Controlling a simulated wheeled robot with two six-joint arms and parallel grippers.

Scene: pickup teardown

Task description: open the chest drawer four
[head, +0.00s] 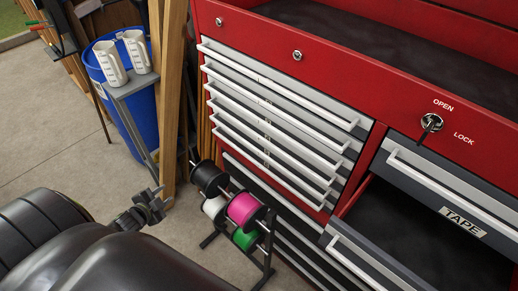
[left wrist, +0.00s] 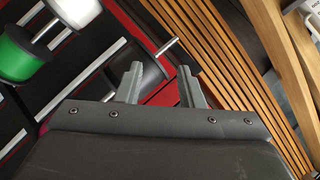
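The red tool chest (head: 345,50) fills the right of the head view. Its left column has several closed shallow drawers (head: 270,125) with long white handles, and more closed drawers lie lower down. No drawer numbers are readable, so I cannot tell which is four. At the lower right, a drawer (head: 430,235) below the one labelled TAPE (head: 462,221) stands pulled out, its visible dark inside empty. My left gripper (head: 150,206) is left of the spool rack, apart from the chest handles. In the left wrist view its fingers (left wrist: 160,76) are apart with nothing held. My right gripper is out of view.
A rack of spools (head: 243,208) stands close in front of the chest's lower left drawers. Wooden boards (head: 172,90) lean beside the chest. A blue bin (head: 128,95) and a small stand with two white jugs (head: 110,62) are behind. Floor at left is clear.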

